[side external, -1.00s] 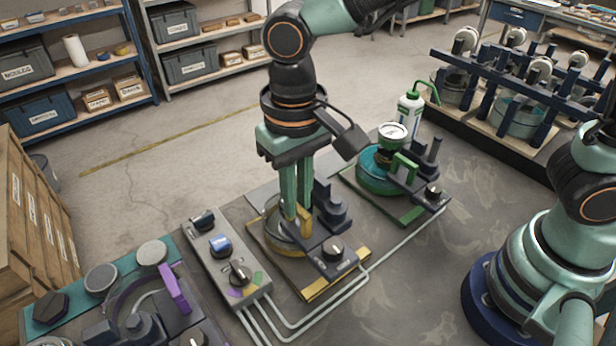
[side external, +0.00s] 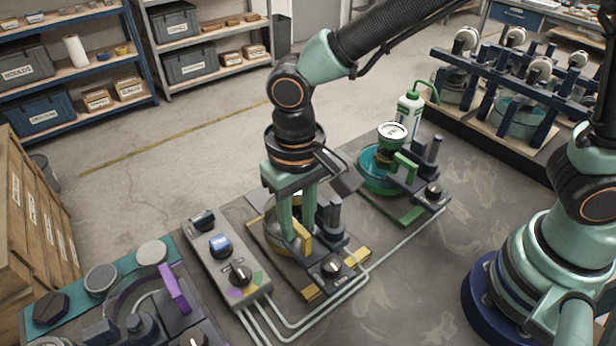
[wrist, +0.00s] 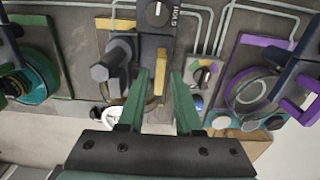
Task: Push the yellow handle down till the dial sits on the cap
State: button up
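The yellow handle (side external: 302,235) stands up from the dark lever on the middle fixture. In the wrist view the yellow handle (wrist: 159,82) lies between my two green fingertips, with a gap on both sides. My gripper (side external: 296,232) points down at the handle and is open; its fingers are clearly apart in the wrist view (wrist: 160,74). A white dial face (wrist: 114,116) shows partly past my left finger in the wrist view. In the side view my fingers hide most of it. The cap is hidden, so I cannot tell whether the dial touches it.
A grey selector box (side external: 228,262) stands left of the middle fixture. A green-handled fixture (side external: 404,166) with a bottle (side external: 409,112) behind it is at the right. A purple-handled fixture (side external: 174,288) is at the lower left. Dark posts (side external: 333,215) rise close beside my fingers.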

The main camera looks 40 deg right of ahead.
jog(key=shift+r, duration=0.1)
notch_tip(320, 180, up, 12)
dwell(0.7)
jog(key=d+t, duration=0.5)
jog(key=d, duration=1.9)
jog(key=shift+d+r+t, duration=0.15)
jog(key=shift+t, duration=0.15)
